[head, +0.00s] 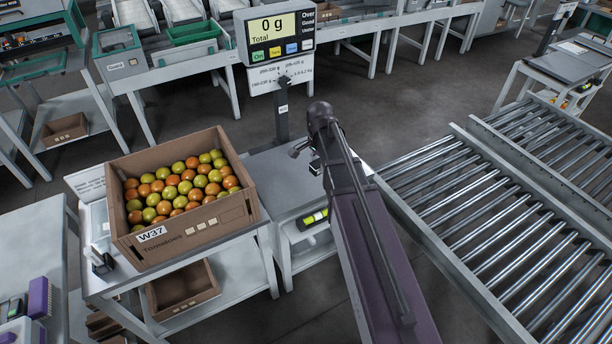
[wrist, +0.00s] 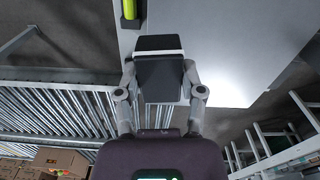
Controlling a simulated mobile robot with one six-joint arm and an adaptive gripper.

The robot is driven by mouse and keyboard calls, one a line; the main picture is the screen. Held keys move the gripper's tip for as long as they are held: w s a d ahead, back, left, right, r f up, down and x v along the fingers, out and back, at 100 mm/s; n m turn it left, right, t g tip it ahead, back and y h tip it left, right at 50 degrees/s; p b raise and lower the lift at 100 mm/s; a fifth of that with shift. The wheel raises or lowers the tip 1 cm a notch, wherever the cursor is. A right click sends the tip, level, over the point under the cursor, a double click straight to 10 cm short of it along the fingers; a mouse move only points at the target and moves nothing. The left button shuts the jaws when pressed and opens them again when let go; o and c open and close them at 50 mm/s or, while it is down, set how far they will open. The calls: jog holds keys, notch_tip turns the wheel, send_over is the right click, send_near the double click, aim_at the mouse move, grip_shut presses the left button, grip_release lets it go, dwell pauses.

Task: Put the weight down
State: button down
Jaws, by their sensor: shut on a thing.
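The weight (wrist: 160,78) is a dark block with a pale band, held between the two fingers of my gripper (wrist: 159,66) in the wrist view. In the head view my arm's end hides most of it; a small dark part (head: 315,168) shows beside my gripper (head: 303,150). It is over or near the grey scale bench (head: 268,172). I cannot tell whether its underside touches the surface. The scale display (head: 274,28) on its post reads 0 g, Total.
A cardboard crate (head: 205,232) labelled W37, full of red and green tomatoes, stands left of the bench. A roller conveyor (head: 480,200) lies to the right. A yellow-green item (head: 315,217) is on the shelf below. The bench top left of my gripper looks clear.

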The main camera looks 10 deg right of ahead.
notch_tip(320, 180, down, 6)
jog(key=s+m+b, duration=0.1)
jog(key=s+b, duration=0.1)
jog(key=b, duration=0.2)
jog(key=shift+d+m+b, duration=0.2)
jog(key=shift+m+b, duration=0.1)
jog(key=shift+b, duration=0.05)
jog(key=b, duration=0.2)
send_over(305, 166)
jog(key=shift+s+f, duration=0.15)
jog(key=shift+f, duration=0.6)
jog(key=shift+d+f, duration=0.1)
jog(key=shift+f+b, duration=1.5)
jog(key=shift+f, duration=0.15)
jog(key=shift+f, duration=0.15)
jog(key=shift+c, duration=1)
grip_release()
